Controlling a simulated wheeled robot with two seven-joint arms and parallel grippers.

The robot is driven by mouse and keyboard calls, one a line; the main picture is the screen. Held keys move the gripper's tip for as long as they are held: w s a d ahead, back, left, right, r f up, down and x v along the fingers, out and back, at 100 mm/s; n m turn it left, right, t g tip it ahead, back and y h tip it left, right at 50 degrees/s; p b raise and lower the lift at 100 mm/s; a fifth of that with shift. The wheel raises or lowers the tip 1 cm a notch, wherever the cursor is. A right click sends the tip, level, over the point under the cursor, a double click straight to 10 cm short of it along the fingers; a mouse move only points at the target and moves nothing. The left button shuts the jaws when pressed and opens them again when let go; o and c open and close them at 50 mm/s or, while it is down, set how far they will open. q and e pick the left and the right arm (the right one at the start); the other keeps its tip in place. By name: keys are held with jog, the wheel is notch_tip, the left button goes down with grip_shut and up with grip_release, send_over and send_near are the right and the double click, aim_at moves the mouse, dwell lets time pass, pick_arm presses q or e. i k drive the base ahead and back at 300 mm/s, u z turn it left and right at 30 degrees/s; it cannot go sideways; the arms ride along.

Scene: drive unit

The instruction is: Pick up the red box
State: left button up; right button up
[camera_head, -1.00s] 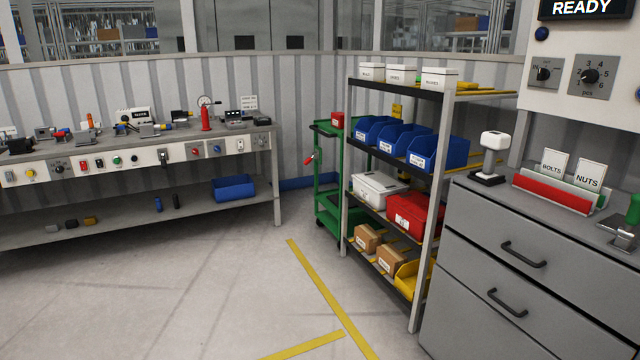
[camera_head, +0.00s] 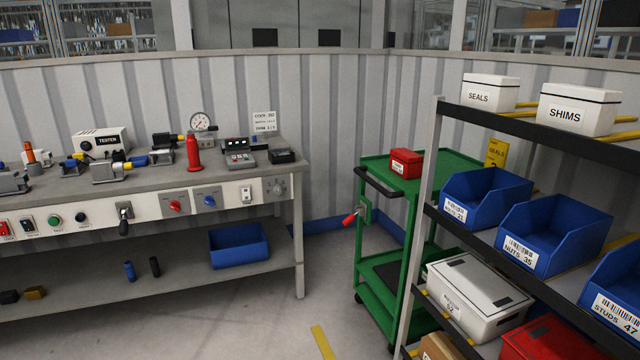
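A small red box (camera_head: 406,163) sits on the top shelf of the green cart (camera_head: 440,163), near its left side. A larger red case (camera_head: 548,340) lies on a lower level of the shelf rack at the bottom right, partly cut off by the frame edge. Neither of my grippers shows in the head view.
The shelf rack (camera_head: 428,200) with blue bins (camera_head: 553,238) and a white case (camera_head: 478,290) stands right of the cart, partly in front of it. A workbench (camera_head: 150,190) with tools runs along the left. Grey floor (camera_head: 270,325) is free between bench and cart.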

aim_at(407, 164)
jog(key=z, duration=0.1)
jog(key=i, duration=2.6)
jog(key=z, duration=0.15)
